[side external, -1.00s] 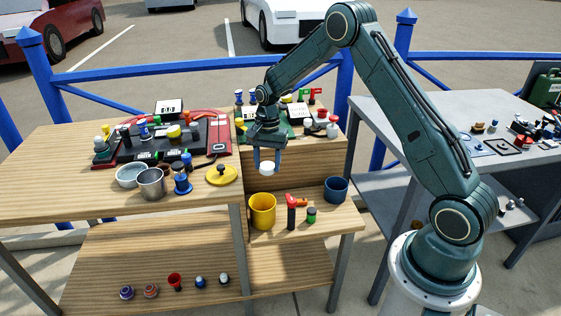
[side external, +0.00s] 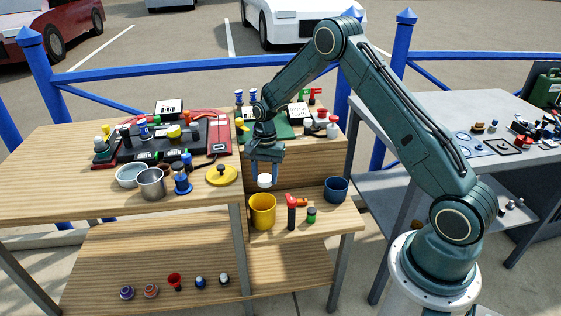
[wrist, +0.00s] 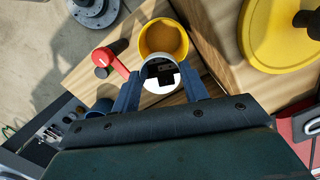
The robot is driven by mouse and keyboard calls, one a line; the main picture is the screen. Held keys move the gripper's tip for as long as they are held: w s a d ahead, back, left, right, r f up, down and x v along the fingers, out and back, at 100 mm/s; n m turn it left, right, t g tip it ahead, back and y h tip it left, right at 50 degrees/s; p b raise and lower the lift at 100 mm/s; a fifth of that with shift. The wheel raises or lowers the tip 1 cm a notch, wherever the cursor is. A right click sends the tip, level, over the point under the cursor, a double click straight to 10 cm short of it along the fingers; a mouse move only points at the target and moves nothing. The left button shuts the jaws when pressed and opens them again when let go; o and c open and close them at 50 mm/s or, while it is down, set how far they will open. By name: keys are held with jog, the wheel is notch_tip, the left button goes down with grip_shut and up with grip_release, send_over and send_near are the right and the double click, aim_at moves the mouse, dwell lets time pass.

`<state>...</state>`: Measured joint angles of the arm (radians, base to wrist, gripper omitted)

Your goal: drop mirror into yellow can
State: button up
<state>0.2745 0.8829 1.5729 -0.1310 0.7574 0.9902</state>
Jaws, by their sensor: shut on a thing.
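The yellow can (side external: 262,211) stands open on the small lower shelf in the side external view. It also shows in the wrist view (wrist: 163,37), beyond my fingertips, with its inside visible. My gripper (side external: 264,181) points down just above the can's rim and is shut on the mirror (side external: 265,180), a small round white piece. In the wrist view my gripper (wrist: 160,82) holds the mirror (wrist: 158,82) between both fingers, and it overlaps the can's near edge. The mirror appears above the rim, not inside.
A red-handled tool (side external: 292,211), a small green-capped item (side external: 311,215) and a dark blue cup (side external: 336,189) stand right of the can. The higher table's edge is close on the left, with a yellow disc (side external: 222,175) on it.

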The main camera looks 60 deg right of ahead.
aim_at(266, 174)
jog(key=shift+f, duration=0.7)
jog(key=o, duration=1.1)
jog(key=shift+r, duration=0.1)
jog(key=r, duration=0.4)
jog(key=d+r, duration=0.1)
jog(key=r, duration=0.8)
jog(key=shift+w+d+r, duration=0.25)
jog(key=shift+w, duration=0.05)
